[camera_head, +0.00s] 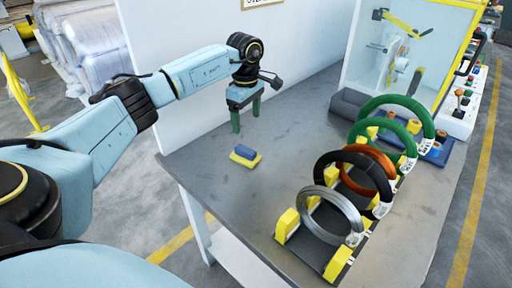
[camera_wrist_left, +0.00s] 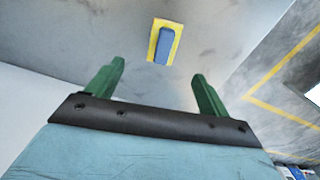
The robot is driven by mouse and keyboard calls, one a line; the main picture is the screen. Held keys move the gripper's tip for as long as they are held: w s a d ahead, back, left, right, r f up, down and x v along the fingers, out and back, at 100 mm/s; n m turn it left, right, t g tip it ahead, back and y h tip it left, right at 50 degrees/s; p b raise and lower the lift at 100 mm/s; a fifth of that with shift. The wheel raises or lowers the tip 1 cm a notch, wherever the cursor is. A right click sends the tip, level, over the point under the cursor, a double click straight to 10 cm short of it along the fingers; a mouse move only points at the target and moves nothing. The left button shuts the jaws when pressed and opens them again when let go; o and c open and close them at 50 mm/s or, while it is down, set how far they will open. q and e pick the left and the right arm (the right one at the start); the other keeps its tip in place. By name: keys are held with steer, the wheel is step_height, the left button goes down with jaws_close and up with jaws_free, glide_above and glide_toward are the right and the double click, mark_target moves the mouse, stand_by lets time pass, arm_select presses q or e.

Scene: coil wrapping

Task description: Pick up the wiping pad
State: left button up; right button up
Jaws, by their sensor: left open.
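The wiping pad (camera_head: 245,156) is a small yellow block with a blue top, lying on the grey table (camera_head: 215,192) near its left side. It also shows in the left wrist view (camera_wrist_left: 164,43), beyond the fingertips and between them. My left gripper (camera_head: 246,115) has green fingers pointing down. It is above the table, behind the pad in the head view, and apart from it. Its fingers are spread and empty in the left wrist view (camera_wrist_left: 158,72). My right gripper does not show.
Several coil rings, such as a grey one (camera_head: 325,192) and a black one (camera_head: 328,161), stand in yellow-blocked holders on the table's right. A white panel (camera_head: 180,75) rises behind the table's left edge. A clear-walled machine (camera_head: 405,50) stands at the back right. The table around the pad is clear.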

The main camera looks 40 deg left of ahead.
arm_select(q)
step_height(320, 180, down, 2)
steer(key=shift+s+f, duration=0.1)
steer(key=shift+s, duration=0.05)
glide_above(245, 149)
steer(key=f+b, duration=0.1)
steer(key=f, duration=0.3)
steer(key=shift+d+f, duration=0.1)
steer(key=shift+d, duration=0.1)
steer(key=shift+a+f+b, duration=0.15)
steer(key=shift+f+b, duration=0.35)
steer(key=shift+f, duration=2.65)
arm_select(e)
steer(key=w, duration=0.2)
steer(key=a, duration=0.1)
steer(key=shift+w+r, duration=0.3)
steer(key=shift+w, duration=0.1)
